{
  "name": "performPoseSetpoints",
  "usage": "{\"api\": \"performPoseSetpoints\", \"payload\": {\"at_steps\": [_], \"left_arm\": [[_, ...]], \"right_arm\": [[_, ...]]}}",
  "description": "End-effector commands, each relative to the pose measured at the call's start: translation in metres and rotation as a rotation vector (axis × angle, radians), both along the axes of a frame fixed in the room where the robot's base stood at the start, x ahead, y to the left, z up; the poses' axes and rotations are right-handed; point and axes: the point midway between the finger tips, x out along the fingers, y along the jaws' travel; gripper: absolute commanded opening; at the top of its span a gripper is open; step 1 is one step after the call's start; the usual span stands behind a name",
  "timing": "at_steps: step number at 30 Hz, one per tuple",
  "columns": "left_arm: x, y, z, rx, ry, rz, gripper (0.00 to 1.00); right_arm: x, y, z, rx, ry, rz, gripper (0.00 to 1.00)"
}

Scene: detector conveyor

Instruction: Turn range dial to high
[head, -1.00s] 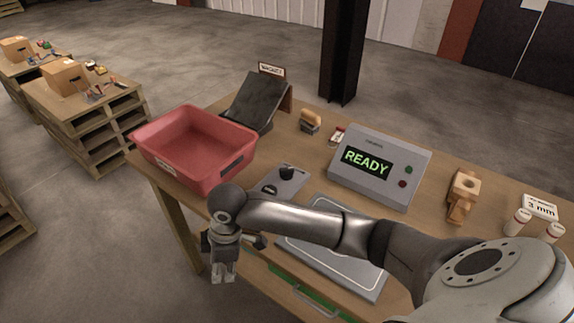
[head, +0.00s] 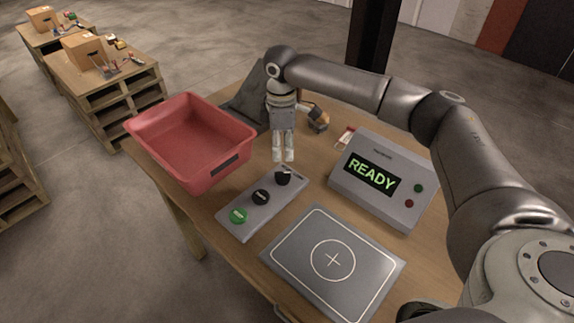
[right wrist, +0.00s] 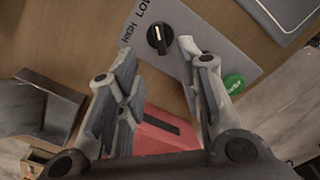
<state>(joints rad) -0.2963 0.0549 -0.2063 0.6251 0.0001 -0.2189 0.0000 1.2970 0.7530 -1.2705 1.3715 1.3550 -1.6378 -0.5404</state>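The range dial (head: 282,177) is a black knob at the far end of a grey control panel (head: 228,226). In the right wrist view the dial (right wrist: 158,38) shows a white pointer mark toward the top of the picture, with the labels HIGH and LOW beside the knob. I cannot tell exactly which setting it points to. My right gripper (head: 283,156) points down just above and behind the dial, apart from it. In the right wrist view its fingers (right wrist: 155,55) are spread, empty, with the dial beyond their tips. My left gripper is not in view.
A black button (head: 261,197) and a green button (head: 238,215) share the panel. A red bin (head: 187,178) stands left, a grey READY box (head: 347,195) right, and a grey plate (head: 300,270) in front. A small wooden-handled object (head: 318,122) lies behind the gripper.

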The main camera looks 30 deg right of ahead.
Motion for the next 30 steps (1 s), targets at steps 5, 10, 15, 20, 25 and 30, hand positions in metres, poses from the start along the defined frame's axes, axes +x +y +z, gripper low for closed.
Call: {"api": "performPoseSetpoints", "payload": {"at_steps": [5,10,15,20,25,30], "left_arm": [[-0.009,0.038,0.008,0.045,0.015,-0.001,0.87],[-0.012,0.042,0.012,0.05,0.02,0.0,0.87],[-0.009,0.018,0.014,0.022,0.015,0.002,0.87],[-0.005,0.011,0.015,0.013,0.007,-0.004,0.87],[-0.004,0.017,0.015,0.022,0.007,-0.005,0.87],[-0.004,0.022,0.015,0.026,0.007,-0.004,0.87]], "right_arm": [[-0.001,-0.001,-0.034,-0.002,0.003,-0.001,0.34],[-0.001,0.0,-0.064,-0.002,0.002,-0.001,0.34],[0.0,0.0,-0.083,-0.001,0.002,-0.001,0.34],[0.0,0.0,-0.089,0.0,-0.001,-0.001,0.34],[0.0,0.0,-0.089,0.0,-0.001,-0.001,0.34],[0.0,0.0,-0.089,-0.001,0.0,-0.001,0.17]]}}
